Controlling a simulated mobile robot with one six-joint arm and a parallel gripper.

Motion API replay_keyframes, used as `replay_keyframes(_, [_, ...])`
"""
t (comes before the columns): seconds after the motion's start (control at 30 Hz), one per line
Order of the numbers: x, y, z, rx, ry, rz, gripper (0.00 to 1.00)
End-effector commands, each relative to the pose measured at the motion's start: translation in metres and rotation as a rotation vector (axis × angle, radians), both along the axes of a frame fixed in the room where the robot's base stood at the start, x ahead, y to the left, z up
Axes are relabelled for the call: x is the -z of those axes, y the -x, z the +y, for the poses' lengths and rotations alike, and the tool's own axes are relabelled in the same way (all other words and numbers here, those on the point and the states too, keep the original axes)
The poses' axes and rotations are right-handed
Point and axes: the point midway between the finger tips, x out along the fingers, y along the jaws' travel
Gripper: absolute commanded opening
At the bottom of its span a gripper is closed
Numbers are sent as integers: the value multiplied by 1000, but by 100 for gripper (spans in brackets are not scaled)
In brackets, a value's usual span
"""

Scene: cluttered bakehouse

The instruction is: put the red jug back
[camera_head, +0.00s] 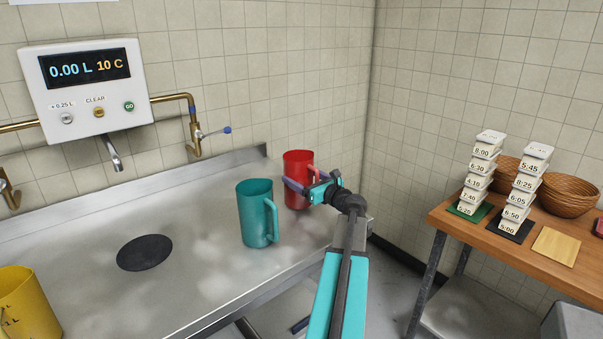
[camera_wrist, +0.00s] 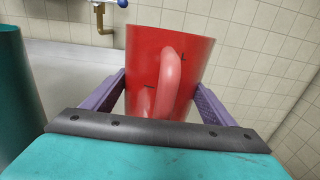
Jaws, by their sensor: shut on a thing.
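The red jug (camera_head: 297,163) stands upright near the back right corner of the steel counter, its handle turned toward my gripper. My gripper (camera_head: 303,183) reaches in from the front right and is shut on the red jug. In the wrist view the red jug (camera_wrist: 165,75) fills the middle, between the two purple fingers of my gripper (camera_wrist: 160,95).
A teal jug (camera_head: 255,212) stands close, left and in front of the red one. A yellow jug (camera_head: 25,305) is at the front left. A black round mat (camera_head: 145,252) lies bare under the wall dispenser (camera_head: 88,88). A wooden table (camera_head: 470,228) with stacked tubs stands right.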

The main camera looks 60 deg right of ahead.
Motion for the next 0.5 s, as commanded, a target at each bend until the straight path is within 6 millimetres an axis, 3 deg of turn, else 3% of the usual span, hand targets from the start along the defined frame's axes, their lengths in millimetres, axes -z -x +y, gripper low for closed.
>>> replay_keyframes(0.5, [12, -1, 0, -1, 1, -6, 16])
